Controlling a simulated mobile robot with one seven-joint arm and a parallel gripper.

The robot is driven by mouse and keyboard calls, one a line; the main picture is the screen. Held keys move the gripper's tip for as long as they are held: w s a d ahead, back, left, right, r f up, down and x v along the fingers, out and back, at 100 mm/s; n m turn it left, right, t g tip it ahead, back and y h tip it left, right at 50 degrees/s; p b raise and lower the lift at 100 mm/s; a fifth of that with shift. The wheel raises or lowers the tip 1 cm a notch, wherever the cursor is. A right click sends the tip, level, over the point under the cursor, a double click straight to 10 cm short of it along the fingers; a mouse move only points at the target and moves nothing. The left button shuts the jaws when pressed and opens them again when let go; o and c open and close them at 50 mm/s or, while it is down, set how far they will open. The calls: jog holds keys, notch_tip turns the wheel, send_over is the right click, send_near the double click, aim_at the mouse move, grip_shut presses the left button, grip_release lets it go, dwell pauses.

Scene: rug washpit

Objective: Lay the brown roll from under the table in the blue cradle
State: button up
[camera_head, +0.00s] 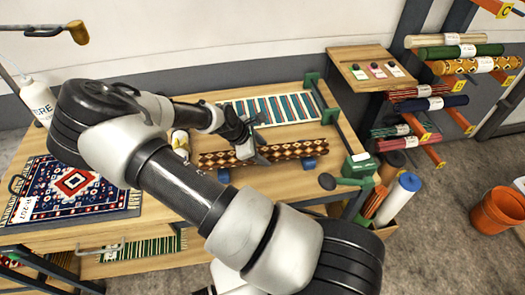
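Whether the fingers touch the roll cannot be told. My arm hides part of the table left of the roll.
A striped rug (270,109) lies behind the roll. A green clamp-like device (358,168) stands at the table's right end. A patterned rug (75,188) lies at left. A wall rack with rolls (460,52) and an orange pot (497,212) are at right.

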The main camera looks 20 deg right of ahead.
jog(key=shift+o, duration=1.1)
